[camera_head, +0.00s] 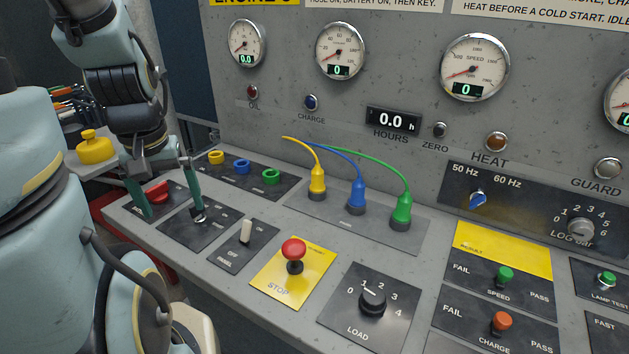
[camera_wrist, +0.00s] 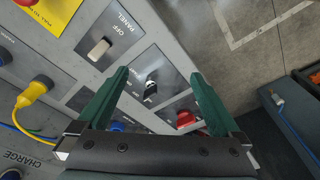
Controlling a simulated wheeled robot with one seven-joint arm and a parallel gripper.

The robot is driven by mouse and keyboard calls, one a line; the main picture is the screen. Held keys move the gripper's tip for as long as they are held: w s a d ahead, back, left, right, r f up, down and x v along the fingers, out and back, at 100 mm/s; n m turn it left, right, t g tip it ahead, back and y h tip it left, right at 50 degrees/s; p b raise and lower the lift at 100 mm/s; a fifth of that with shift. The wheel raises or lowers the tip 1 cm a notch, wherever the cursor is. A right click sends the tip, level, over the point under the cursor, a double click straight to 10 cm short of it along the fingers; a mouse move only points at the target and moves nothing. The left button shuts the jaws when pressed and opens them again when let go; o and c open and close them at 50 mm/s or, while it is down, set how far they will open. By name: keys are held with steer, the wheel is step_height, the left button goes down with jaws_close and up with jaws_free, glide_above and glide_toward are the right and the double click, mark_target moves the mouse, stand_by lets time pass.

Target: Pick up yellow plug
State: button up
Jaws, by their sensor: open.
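The yellow plug (camera_head: 317,183) stands upright at the left of a row of three plugs on the grey console, with a yellow cable rising from its top. It also shows at the left edge of the wrist view (camera_wrist: 37,90). The blue plug (camera_head: 356,194) and the green plug (camera_head: 401,210) stand to its right. My gripper (camera_head: 172,214) is open and empty over the console's left end, above a red button (camera_head: 158,192) and a small switch panel, well left of the yellow plug. In the wrist view its two green fingers (camera_wrist: 161,80) are spread apart.
Yellow, blue and green ring sockets (camera_head: 242,167) sit between my gripper and the plugs. A white panel switch (camera_head: 246,231) and a red STOP button (camera_head: 293,251) stand up in front. Gauges line the upright panel behind. A yellow container (camera_head: 96,148) stands on a side table at left.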

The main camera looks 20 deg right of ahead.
mark_target(320, 176)
steer(key=shift+c, duration=0.2)
